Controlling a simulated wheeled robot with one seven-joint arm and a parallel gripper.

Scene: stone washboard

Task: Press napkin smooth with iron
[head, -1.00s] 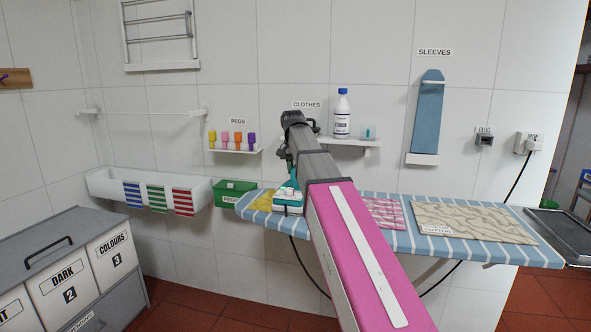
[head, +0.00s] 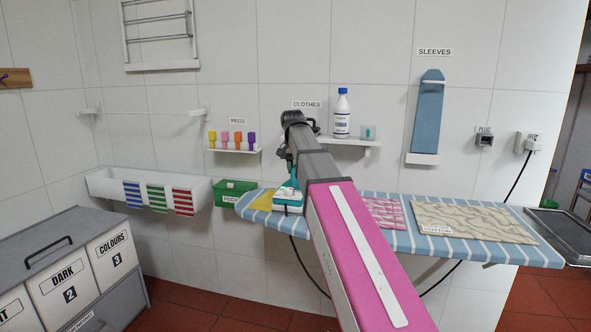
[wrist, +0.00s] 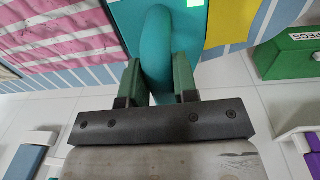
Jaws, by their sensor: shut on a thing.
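The teal and white iron (head: 288,207) stands on the left part of the striped blue ironing board (head: 400,242). My gripper (wrist: 159,92) is shut on its teal handle (wrist: 158,45), with one finger on each side. A yellow cloth (head: 259,201) lies at the board's left end, beside the iron, and looks flat; it also shows in the wrist view (wrist: 228,20). A pink checked cloth (head: 385,213) lies right of the iron, partly hidden by my arm; it shows in the wrist view (wrist: 60,35). The iron hides whatever lies under its sole.
A beige patterned piece (head: 475,222) covers the board's right part. A green peg box (head: 234,192) is near the board's left end. A shelf with a bottle (head: 342,115) is on the wall above. A black cord (head: 308,272) hangs below the board.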

